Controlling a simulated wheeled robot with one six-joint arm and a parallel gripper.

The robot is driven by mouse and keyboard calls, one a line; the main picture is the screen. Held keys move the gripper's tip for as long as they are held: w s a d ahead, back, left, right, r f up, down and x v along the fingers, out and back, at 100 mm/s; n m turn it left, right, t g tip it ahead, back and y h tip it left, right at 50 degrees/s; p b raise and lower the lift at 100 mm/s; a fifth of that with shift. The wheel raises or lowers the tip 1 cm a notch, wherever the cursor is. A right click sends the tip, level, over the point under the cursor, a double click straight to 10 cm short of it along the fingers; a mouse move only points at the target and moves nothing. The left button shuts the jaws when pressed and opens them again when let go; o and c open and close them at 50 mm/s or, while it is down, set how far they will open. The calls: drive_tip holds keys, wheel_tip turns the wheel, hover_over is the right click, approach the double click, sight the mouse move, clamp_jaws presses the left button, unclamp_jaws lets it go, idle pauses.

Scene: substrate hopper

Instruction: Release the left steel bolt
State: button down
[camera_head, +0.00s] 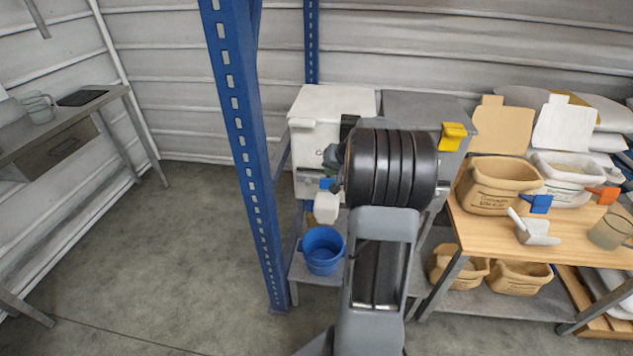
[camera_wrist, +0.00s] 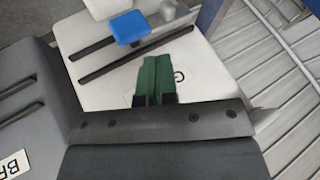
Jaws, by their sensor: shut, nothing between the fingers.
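My gripper (camera_wrist: 154,72) shows in the wrist view as green fingers, closed together with nothing between them. The fingers are over the front of the white hopper (camera_wrist: 215,65). A blue handle (camera_wrist: 129,27) sits ahead of them, beside a dark slot. A small grey metal piece (camera_wrist: 167,11) lies just beyond the blue handle; it may be the left steel bolt, but I cannot tell for sure. In the head view the white hopper (camera_head: 306,128) stands left of the grey hopper (camera_head: 425,105). My arm hides much of both fronts and my fingers.
A blue bucket (camera_head: 322,250) stands low under the white hopper. A blue rack post (camera_head: 240,140) rises close on the left. A wooden table (camera_head: 500,237) with tubs and scoops is at the right. The floor (camera_head: 150,250) at the left is clear.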

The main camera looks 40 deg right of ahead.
approach(311, 184)
drive_tip(key=shift+x, duration=2.6)
drive_tip(key=shift+w, duration=0.1)
